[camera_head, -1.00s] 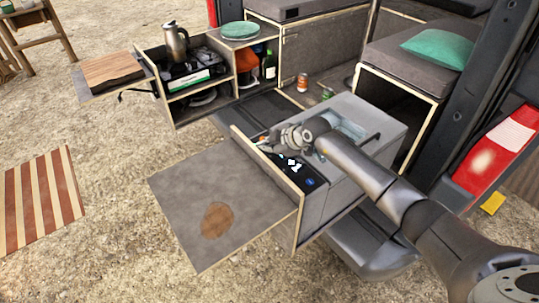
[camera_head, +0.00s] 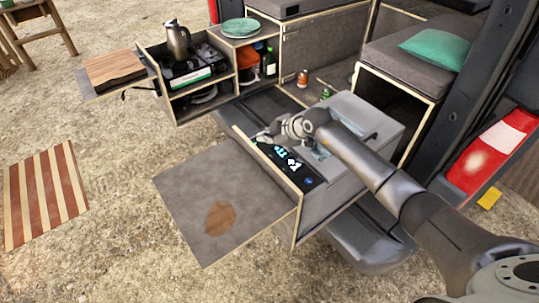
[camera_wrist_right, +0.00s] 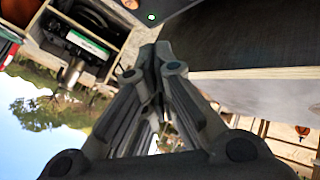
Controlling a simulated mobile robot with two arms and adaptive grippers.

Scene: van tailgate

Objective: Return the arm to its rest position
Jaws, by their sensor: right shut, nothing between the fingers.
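My right arm (camera_head: 385,180) reaches in from the lower right of the head view. Its gripper (camera_head: 262,136) is above the near end of the grey fridge box (camera_head: 385,127), by the edge of the pull-out drawer. In the right wrist view the fingers (camera_wrist_right: 158,55) are closed together with nothing between them. The lit control panel (camera_head: 287,163) of the box lies just below the gripper in the head view. My left gripper is not in view.
A flat grey board (camera_head: 215,200) with a brown stain extends from the drawer (camera_head: 292,212). A kitchen unit (camera_head: 172,100) with a jug (camera_head: 177,40) stands behind to the left. The van's door pillar (camera_head: 470,95) is close on the right. Open ground lies at left.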

